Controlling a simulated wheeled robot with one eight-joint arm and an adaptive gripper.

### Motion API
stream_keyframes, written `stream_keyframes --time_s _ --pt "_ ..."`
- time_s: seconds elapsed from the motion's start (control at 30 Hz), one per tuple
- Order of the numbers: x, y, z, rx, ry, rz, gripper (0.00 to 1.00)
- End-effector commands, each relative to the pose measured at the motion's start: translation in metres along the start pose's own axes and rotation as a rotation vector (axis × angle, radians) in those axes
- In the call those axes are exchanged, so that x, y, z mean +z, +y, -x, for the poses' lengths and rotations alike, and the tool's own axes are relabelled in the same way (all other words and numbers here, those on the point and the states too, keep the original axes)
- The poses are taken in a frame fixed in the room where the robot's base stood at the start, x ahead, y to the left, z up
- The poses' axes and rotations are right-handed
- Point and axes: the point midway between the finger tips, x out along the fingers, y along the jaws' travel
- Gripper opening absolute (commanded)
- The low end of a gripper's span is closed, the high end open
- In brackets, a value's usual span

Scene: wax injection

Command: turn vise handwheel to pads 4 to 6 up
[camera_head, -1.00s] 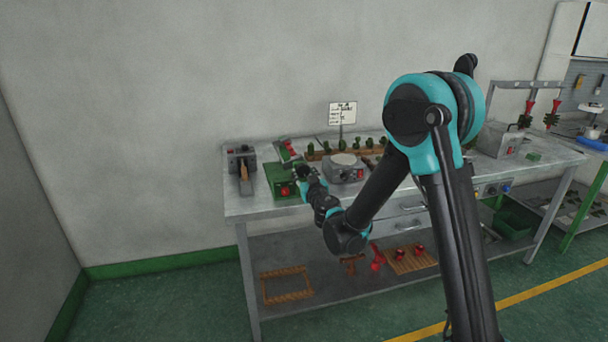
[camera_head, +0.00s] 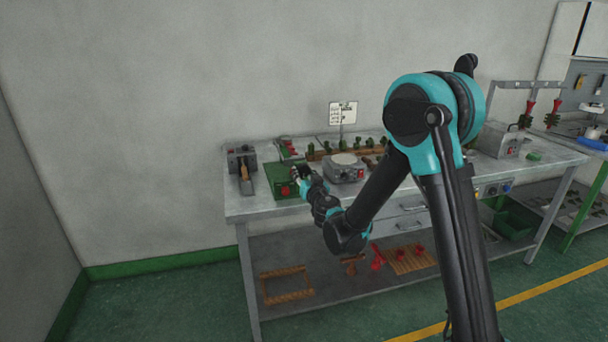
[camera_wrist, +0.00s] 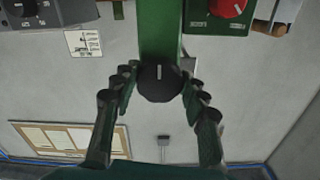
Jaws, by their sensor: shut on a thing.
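The vise handwheel (camera_wrist: 160,83) shows in the wrist view as a round black knob with a short white mark pointing to the picture's top. It sits at the end of a green bar (camera_wrist: 161,30). My gripper (camera_wrist: 159,76) has its fingers on either side of the knob and is shut on it. In the head view my gripper (camera_head: 298,173) reaches the green unit (camera_head: 281,181) near the left of the bench. The handwheel is hidden there. I cannot read the pad numbers or tell which pads face up.
A grey device with a lever (camera_head: 242,165) stands left of the green unit. A grey device with a round pale top (camera_head: 345,168) stands close to my wrist on the right. A sign (camera_head: 343,113) stands behind. Another green box with a red dial (camera_wrist: 228,8) shows in the wrist view.

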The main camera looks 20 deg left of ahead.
Motion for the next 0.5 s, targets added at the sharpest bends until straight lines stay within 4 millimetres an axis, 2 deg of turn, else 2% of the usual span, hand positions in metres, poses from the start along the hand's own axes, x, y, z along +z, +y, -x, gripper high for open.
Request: stream_keyframes --time_s 0.37,0.4,0.5 --pt "0.0 0.0 0.0001 0.0 0.0 -0.005 0.15" --pt "0.0 0.0 0.0001 0.0 0.0 -0.005 0.45" --pt "0.0 0.0 0.0 0.0 0.0 -0.005 0.57"
